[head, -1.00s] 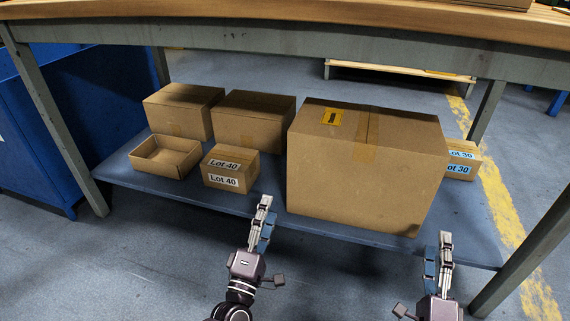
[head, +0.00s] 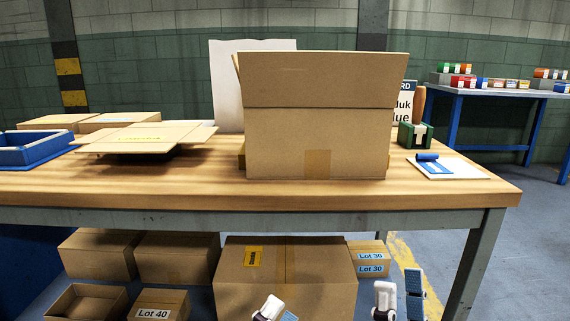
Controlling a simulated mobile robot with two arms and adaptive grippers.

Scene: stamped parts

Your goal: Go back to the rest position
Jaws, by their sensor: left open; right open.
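My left gripper (head: 274,311) shows only at its fingertips at the bottom edge of the head view, in front of the large closed carton (head: 318,293) on the lower shelf. It is open and empty. My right gripper (head: 399,297) is at the bottom, right of that carton and in front of the table. Its two fingers stand apart with nothing between them. Both arms are below the picture.
A large carton (head: 316,142) with raised flaps stands on the wooden table (head: 450,197). A flat carton (head: 150,137), a blue tray (head: 30,155) and a green tape dispenser (head: 414,138) are also there. Boxes, including Lot 40 (head: 158,301) and Lot 30 (head: 369,257), fill the lower shelf.

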